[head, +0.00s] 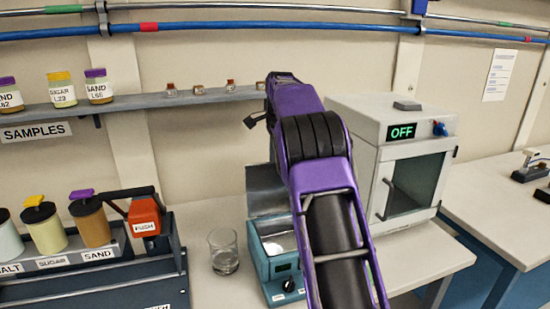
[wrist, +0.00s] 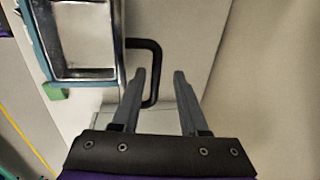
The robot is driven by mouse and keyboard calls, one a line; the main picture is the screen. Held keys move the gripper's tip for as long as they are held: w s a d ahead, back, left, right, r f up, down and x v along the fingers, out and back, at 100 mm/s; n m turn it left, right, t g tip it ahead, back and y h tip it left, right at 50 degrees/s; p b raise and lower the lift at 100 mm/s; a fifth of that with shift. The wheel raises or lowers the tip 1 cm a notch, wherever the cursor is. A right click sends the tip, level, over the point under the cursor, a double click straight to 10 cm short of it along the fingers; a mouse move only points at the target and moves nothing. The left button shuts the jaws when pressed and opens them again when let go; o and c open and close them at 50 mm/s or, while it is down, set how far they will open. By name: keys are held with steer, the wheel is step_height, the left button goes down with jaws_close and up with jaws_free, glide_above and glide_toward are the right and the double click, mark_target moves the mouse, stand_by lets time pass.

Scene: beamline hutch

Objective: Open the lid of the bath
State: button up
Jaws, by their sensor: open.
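The bath (head: 262,262) is a small teal box on the bench in the head view, partly hidden behind my purple arm. Its pale basin shows open at the top. A grey panel that looks like its lid (head: 266,183) stands raised at the back of the bath. In the wrist view the bath's open metal basin (wrist: 88,38) is at upper left. A black bar handle (wrist: 157,70) lies beside it, its long side between my fingertips. My gripper (wrist: 160,73) is open; I cannot tell whether it touches the handle. In the head view my arm hides the gripper.
A glass beaker (head: 224,252) stands just left of the bath. An oven marked OFF (head: 420,130) stands to the right. A rack of jars (head: 75,225) with a red-orange tool (head: 145,217) is at left. A shelf (head: 190,98) runs along the wall behind.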

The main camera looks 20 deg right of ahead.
step_height(320, 180, up, 12)
steer(key=s, duration=0.2)
steer(key=shift+s, duration=0.2)
steer(key=shift+f, duration=0.1)
stand_by(0.3)
